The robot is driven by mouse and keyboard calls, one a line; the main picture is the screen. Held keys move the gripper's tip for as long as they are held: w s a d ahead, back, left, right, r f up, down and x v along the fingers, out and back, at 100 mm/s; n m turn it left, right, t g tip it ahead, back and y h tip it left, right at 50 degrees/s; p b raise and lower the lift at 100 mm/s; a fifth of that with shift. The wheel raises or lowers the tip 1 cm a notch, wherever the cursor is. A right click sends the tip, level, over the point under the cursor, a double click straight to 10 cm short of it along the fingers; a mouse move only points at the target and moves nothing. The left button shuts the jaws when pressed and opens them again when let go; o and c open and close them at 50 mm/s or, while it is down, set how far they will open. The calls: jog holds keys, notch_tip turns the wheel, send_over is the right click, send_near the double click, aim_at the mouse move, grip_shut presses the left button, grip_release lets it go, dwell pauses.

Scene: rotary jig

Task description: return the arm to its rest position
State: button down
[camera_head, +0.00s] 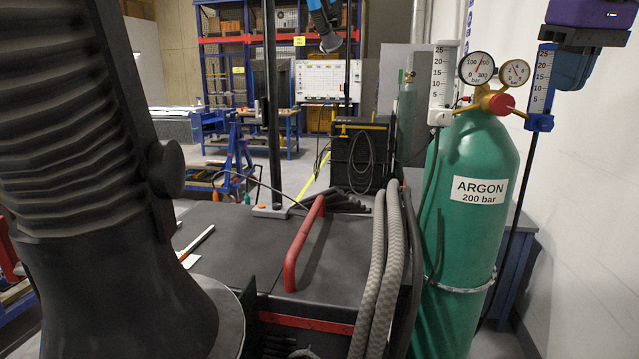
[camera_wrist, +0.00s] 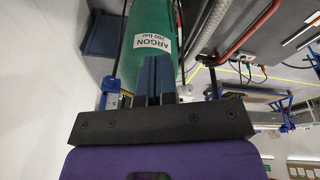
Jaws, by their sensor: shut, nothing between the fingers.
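My gripper (camera_head: 573,75) is at the upper right of the head view, below its purple body and black mounting bar. It is beside the right flow-meter tube (camera_head: 543,78) of the gas bottle; I cannot tell whether they touch. In the wrist view, the two blue-grey fingers (camera_wrist: 154,78) lie together, shut with nothing between them. They point toward the green argon bottle (camera_wrist: 151,22), whose label shows past the fingertips. The green argon bottle (camera_head: 468,230) stands upright in the head view, below and left of my gripper.
Two round gauges, the left one (camera_head: 477,69) and the right one (camera_head: 514,73), top the bottle. A welding cart (camera_head: 240,240) with a red handle (camera_head: 303,245) and grey hoses (camera_head: 375,280) stands left of it. A white wall (camera_head: 590,200) limits room on the right.

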jog(key=s+a+f+m+t, duration=0.2)
jog(key=s+a+f, duration=0.1)
jog(key=s+f, duration=1.1)
notch_tip(320, 180, down, 4)
jog(key=shift+s+a+r+t, duration=0.1)
jog(key=shift+s+a+t, duration=0.2)
jog(key=shift+t, duration=0.1)
